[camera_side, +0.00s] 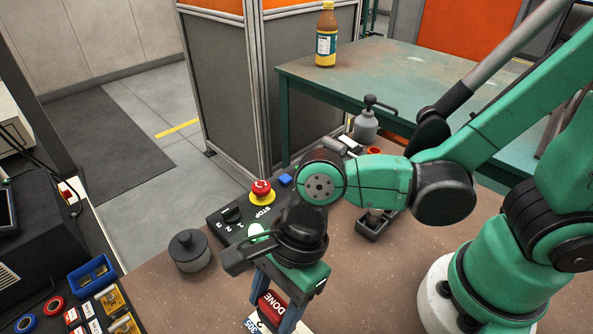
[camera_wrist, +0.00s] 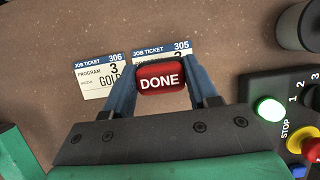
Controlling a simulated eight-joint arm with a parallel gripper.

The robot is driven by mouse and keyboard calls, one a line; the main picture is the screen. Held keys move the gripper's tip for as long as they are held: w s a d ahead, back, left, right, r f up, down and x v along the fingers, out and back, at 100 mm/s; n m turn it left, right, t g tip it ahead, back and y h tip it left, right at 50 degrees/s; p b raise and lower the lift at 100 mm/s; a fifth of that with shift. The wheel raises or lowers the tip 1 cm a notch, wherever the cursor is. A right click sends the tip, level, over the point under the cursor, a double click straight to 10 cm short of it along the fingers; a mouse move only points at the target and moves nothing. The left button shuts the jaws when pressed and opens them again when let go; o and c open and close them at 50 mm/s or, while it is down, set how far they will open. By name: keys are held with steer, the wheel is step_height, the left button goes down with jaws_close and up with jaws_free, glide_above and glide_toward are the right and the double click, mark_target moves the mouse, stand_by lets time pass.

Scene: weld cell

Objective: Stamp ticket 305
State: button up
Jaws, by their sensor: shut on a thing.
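My gripper (camera_wrist: 162,82) is shut on a red stamp (camera_wrist: 160,77) with DONE in white letters; the stamp also shows between the fingers in the side view (camera_side: 271,303). Ticket 305 (camera_wrist: 161,46) lies on the brown bench under the stamp, its blue header showing past the stamp and its lower part hidden. Whether the stamp touches the ticket I cannot tell.
A control box (camera_side: 215,222) with a lit green button (camera_wrist: 269,108), a numbered dial and a red STOP button (camera_side: 262,190) stands beside my gripper. A grey lidded pot (camera_side: 189,252) stands left of it. A blue tray (camera_side: 91,276) and small parts lie at lower left.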

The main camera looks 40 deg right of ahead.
steer(key=shift+r, duration=2.5)
steer(key=w+d+r+n+g+h, duration=0.2)
steer(key=w+d+r+n, duration=0.1)
steer(key=w+d+n, duration=0.4)
steer(key=w+d+r+n+g+h, duration=0.2)
steer(key=w+d+r+n, duration=0.2)
steer(key=w+d+n, duration=0.4)
steer(key=d+n, duration=0.3)
steer(key=d, duration=0.2)
steer(key=shift+w+r, duration=0.3)
